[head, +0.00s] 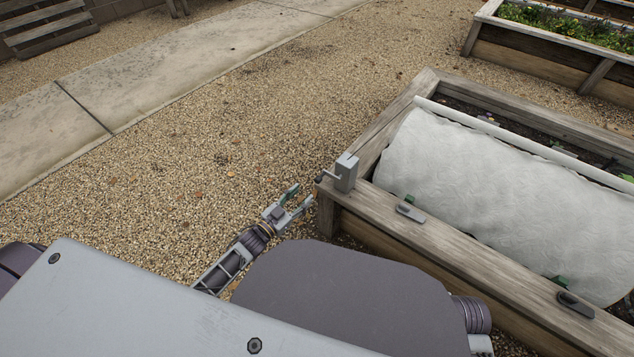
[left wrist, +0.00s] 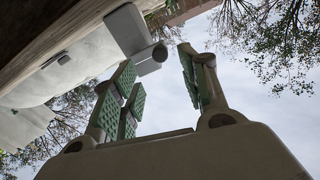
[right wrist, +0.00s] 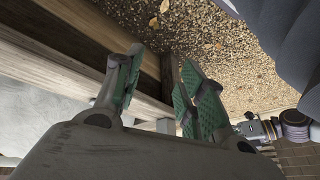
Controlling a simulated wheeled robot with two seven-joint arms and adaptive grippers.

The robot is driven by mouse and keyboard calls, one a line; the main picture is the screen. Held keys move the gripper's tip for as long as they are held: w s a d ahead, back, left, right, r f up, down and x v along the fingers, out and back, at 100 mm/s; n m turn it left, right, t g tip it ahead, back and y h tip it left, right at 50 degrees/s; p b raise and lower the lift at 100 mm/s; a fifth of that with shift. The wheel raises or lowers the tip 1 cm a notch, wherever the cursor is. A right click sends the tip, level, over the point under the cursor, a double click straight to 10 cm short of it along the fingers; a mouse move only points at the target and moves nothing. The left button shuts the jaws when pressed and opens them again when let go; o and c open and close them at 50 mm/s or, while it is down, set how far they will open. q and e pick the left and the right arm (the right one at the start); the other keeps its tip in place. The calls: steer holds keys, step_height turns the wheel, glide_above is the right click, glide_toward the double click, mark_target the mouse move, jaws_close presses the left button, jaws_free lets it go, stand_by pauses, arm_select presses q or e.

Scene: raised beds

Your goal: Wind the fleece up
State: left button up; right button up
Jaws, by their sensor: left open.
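The white fleece (head: 490,185) is spread in a hump over the raised bed, with a pale tube (head: 520,143) along its far edge. A grey winder box (head: 346,172) with a small crank handle (head: 326,176) is on the bed's near-left corner. My left gripper (head: 295,203) is open and empty, just left of the handle. In the left wrist view, the crank's round knob (left wrist: 159,53) shows beyond the gap between the left fingers (left wrist: 158,68). My right gripper (right wrist: 155,72) is open and empty beside the bed's boards in the right wrist view; the head view does not show it.
Two grey clips (head: 410,212) (head: 575,304) sit on the bed's near wooden rim (head: 470,255). Gravel (head: 220,150) lies open to the left, with a concrete path (head: 130,90) beyond. Another planted bed (head: 560,55) stands at the back right.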

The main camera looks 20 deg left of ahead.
mark_target(316, 181)
arm_select(q)
steer(key=shift+b+x, duration=1.2)
steer(key=shift+x, duration=2.75)
steer(key=shift+w+d, duration=0.3)
steer(key=shift+w, duration=0.35)
arm_select(e)
step_height(316, 181, down, 7)
steer(key=a+t+y, duration=0.1)
steer(key=shift+a+m, duration=0.3)
arm_select(q)
steer(key=shift+c, duration=0.4)
arm_select(e)
steer(key=shift+r, duration=0.2)
arm_select(q)
jaws_close()
arm_select(e)
steer(key=shift+w+r, duration=0.15)
steer(key=shift+w, duration=0.05)
